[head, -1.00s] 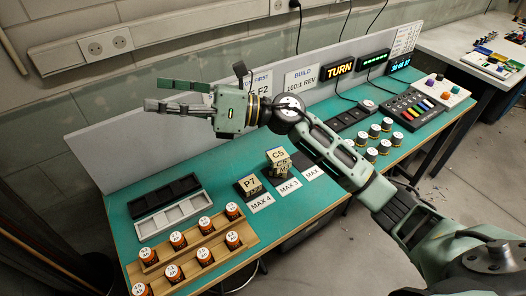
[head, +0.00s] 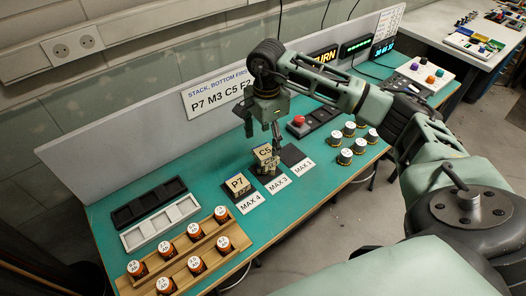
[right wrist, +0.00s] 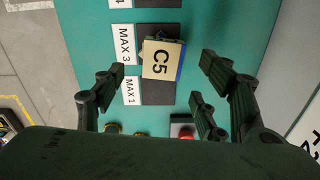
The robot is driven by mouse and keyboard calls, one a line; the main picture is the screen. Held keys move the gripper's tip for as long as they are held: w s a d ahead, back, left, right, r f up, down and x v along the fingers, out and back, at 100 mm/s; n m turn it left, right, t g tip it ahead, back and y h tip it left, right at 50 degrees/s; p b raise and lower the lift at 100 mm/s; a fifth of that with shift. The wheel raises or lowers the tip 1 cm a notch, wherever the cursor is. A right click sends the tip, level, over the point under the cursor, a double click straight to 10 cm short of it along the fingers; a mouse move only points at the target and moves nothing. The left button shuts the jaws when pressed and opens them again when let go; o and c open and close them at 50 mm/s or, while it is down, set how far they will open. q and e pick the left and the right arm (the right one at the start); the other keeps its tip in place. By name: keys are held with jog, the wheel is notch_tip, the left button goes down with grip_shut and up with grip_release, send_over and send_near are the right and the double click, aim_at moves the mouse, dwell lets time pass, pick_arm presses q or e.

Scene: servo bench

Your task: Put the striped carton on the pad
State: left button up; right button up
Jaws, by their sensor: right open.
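The carton marked C5 (head: 264,152) stands at the middle black pad by the MAX 3 card. It also shows in the right wrist view (right wrist: 161,60), with a blue edge; stripes are not clear. Another carton seems to lie under it, mostly hidden. The carton marked P7 (head: 237,184) stands on the pad by MAX 4. The pad by MAX 1 (head: 292,154) looks bare. Which carton is the striped one, I cannot tell. My right gripper (right wrist: 163,66) is open, pointing down above C5, its fingers on either side and apart from it. My left gripper is out of view.
Empty black (head: 142,205) and white (head: 160,222) trays lie at the left. A wooden rack (head: 185,262) holds several orange jars. A grey panel (head: 110,150) runs along the back.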

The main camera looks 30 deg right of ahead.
aim_at(265, 151)
notch_tip(265, 151, down, 5)
jog(key=shift+w+a+r+p, duration=0.15)
jog(key=shift+r+p, duration=0.05)
jog(key=shift+p, duration=0.85)
jog(key=shift+f, duration=0.25)
jog(key=shift+c, duration=0.6)
